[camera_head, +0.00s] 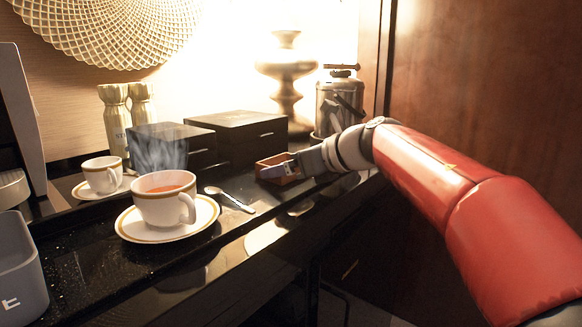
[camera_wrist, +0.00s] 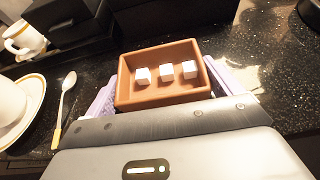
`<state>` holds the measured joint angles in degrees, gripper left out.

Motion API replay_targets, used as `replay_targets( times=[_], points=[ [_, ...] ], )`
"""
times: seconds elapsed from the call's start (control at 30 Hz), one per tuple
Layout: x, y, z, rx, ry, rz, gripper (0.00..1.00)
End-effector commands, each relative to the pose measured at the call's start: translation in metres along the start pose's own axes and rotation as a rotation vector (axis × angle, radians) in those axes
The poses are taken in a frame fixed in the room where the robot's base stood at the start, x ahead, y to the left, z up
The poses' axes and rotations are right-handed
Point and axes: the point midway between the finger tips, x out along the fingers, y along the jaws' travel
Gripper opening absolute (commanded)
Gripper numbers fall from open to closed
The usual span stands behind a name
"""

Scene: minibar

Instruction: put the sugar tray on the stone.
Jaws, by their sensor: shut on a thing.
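The sugar tray (camera_head: 266,166) is a small reddish-brown open box near the right end of the dark counter. In the wrist view the sugar tray (camera_wrist: 165,102) holds three white sugar cubes in a row and looks level. My gripper (camera_head: 291,168) has its pale purple fingers on two opposite sides of the tray, as the wrist view also shows for my gripper (camera_wrist: 163,88). It is shut on the tray. The black speckled stone surface (camera_head: 85,270) of the counter also shows around the tray in the wrist view (camera_wrist: 268,85). I cannot tell whether the tray's bottom touches it.
Black boxes (camera_head: 238,135) stand just behind the tray. A spoon (camera_head: 230,199), a steaming cup (camera_head: 163,205) on a saucer and a smaller cup (camera_head: 102,177) are to the left. A metal canister (camera_head: 338,105) and lamp (camera_head: 286,75) stand behind. Bare stone shows at front left.

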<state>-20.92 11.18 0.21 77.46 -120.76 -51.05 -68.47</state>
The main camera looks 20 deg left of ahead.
Motion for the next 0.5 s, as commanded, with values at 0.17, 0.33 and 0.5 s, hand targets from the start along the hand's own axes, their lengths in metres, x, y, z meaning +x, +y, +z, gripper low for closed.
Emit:
replay_targets(
  times=[0.17,0.33,0.5],
  points=[
    [0.000,0.000,-0.001,0.000,0.000,0.000,1.00],
    [0.000,0.000,0.000,0.000,0.000,0.000,1.00],
    [-0.013,0.000,0.001,0.000,-0.001,-0.002,1.00]
  ],
)
